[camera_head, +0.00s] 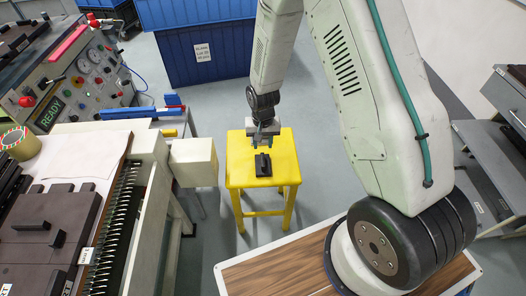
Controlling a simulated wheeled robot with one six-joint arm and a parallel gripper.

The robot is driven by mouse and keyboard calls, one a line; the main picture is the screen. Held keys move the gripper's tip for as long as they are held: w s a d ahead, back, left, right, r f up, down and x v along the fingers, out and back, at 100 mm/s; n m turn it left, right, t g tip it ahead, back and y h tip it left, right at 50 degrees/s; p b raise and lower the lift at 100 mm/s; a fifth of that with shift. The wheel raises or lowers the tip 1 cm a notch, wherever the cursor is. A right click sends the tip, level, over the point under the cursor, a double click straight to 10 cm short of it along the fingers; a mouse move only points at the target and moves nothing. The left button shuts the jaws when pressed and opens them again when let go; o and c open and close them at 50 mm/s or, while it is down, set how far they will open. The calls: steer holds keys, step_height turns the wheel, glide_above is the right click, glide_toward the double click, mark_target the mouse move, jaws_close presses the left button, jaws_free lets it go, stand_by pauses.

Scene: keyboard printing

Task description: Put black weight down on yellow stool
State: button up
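The yellow stool (241,174) stands in the middle of the picture, upright on the grey floor. The small black weight (263,167) shows against the middle of the stool's seat. My gripper (263,143) points down over the seat, right at the far end of the weight. Its fingertips are small and partly merge with the dark weight, so I cannot tell whether they grip it or are just apart from it. The weight looks to be on the seat or very close above it.
A white machine arm with a cream block (193,162) stands close left of the stool. A control panel with a READY sign (48,114) is at the upper left. Blue crates (205,55) stand behind. A grey table (495,150) is at the right.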

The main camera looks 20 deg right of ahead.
steer(key=s+d+r+n, duration=0.1)
steer(key=s+r, duration=0.2)
steer(key=r, duration=1)
steer(key=s+d+r, duration=0.1)
steer(key=s+r, duration=0.3)
steer(key=r, duration=0.8)
steer(key=s+r+n, duration=0.1)
steer(key=s+r, duration=0.6)
steer(key=s, duration=0.4)
steer(key=s+d+r+n+t, duration=0.1)
steer(key=s+r, duration=0.6)
steer(key=s, duration=0.4)
steer(key=shift+d+r+n, duration=0.2)
steer(key=shift+n, duration=0.1)
